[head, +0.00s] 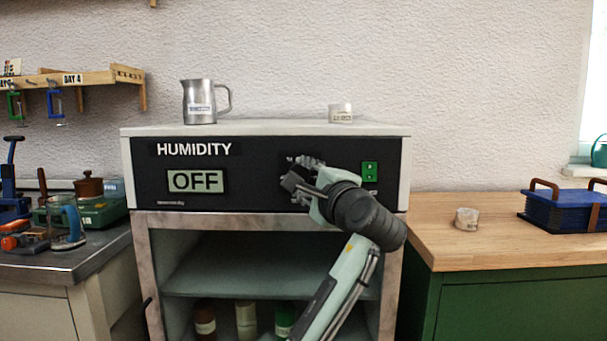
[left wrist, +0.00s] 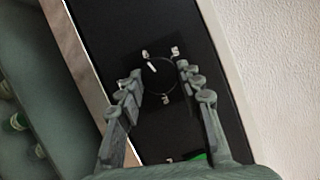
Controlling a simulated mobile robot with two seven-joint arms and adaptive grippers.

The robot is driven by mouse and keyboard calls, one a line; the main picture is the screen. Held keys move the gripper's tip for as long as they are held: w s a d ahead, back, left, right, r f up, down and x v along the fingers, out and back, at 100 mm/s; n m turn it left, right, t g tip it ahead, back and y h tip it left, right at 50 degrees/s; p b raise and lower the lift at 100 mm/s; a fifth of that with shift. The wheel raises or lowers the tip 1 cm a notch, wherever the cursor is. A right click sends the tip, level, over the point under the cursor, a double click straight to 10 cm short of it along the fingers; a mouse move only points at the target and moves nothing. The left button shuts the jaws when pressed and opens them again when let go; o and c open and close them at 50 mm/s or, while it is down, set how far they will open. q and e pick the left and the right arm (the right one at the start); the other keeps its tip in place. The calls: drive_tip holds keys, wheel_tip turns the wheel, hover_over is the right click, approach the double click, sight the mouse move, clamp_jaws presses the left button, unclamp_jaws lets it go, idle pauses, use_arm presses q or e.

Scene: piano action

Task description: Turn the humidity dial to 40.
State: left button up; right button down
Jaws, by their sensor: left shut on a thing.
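The humidity cabinet's black control panel (head: 240,190) carries the word HUMIDITY and a display (head: 196,181) that reads OFF. My left gripper (head: 297,177) is at the right half of the panel, shut on the dial. In the head view the gripper hides the dial. In the left wrist view the round black dial (left wrist: 160,76) sits between the two fingers of the left gripper (left wrist: 159,72). A short white pointer mark shows on it near its upper left. Small white labels stand around the dial, too small to read. My right gripper is not in view.
A green switch (head: 370,171) is on the panel just right of my gripper. A metal jug (head: 205,101) and a small labelled tub (head: 340,113) stand on the cabinet top. Bottles stand on the shelf below. A wooden bench (head: 495,245) is at the right.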

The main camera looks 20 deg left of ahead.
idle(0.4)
use_arm(q)
drive_tip(key=o, duration=1.2)
drive_tip(key=shift+c, duration=0.2)
drive_tip(key=shift+s, duration=0.1)
drive_tip(key=v, duration=1.2)
